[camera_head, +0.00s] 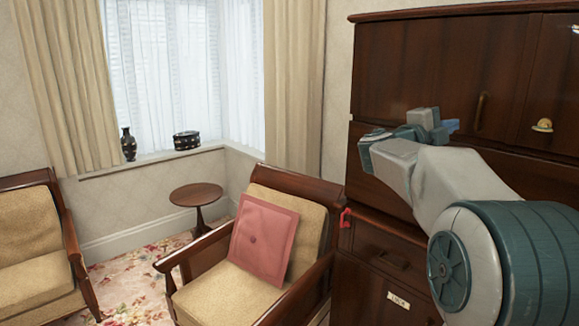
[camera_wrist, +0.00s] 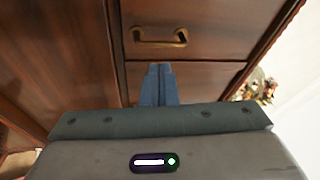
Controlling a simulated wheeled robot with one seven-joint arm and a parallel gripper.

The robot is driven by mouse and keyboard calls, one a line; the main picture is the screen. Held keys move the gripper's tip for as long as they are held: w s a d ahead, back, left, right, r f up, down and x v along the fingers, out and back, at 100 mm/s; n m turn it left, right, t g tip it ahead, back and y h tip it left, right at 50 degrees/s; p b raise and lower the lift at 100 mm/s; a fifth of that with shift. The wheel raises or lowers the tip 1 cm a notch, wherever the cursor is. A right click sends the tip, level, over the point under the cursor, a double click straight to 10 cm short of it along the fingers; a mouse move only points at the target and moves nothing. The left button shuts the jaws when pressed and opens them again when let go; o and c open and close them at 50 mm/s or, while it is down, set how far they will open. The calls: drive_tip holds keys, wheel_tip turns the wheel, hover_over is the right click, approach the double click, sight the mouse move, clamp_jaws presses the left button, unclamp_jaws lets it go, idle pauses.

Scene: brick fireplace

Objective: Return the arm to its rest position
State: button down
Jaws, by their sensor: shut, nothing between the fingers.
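My gripper (camera_head: 440,127) is at the right of the head view, in front of the dark wooden cabinet (camera_head: 432,68). My grey and teal arm reaches to it from the lower right. In the wrist view the blue fingers (camera_wrist: 158,84) are together, with nothing between them. Beyond them are the cabinet front (camera_wrist: 205,20) and a brass handle (camera_wrist: 160,37). I cannot tell how far the fingertips are from the wood.
An armchair with a red cushion (camera_head: 265,238) stands left of the cabinet. A small round table (camera_head: 196,194) is behind it, and another armchair (camera_head: 36,245) is at the far left. A red object (camera_head: 345,218) is at the cabinet's left edge. Flowered carpet (camera_head: 137,276) shows between the chairs.

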drive_tip(key=w+a+f+n+t+y, duration=0.2)
drive_tip(key=a+f+n+t+y, duration=0.1)
drive_tip(key=a+n+t+y, duration=0.9)
drive_tip(key=s+a+f+n+g+y, duration=0.5)
drive_tip(key=s+a+f+n+g, duration=0.1)
drive_tip(key=a+f+n, duration=0.35)
drive_tip(key=s+f+n+g, duration=0.3)
drive_tip(key=s+f+g, duration=0.2)
drive_tip(key=s+f, duration=0.5)
drive_tip(key=s+f+n+g+y, duration=0.1)
drive_tip(key=s+f+n+g, duration=0.3)
drive_tip(key=s+f, duration=0.7)
drive_tip(key=s+g, duration=0.2)
drive_tip(key=s, duration=0.3)
drive_tip(key=shift+s+g, duration=0.3)
drive_tip(key=shift+s, duration=0.05)
drive_tip(key=shift+r+n, duration=0.1)
drive_tip(key=shift+n, duration=0.15)
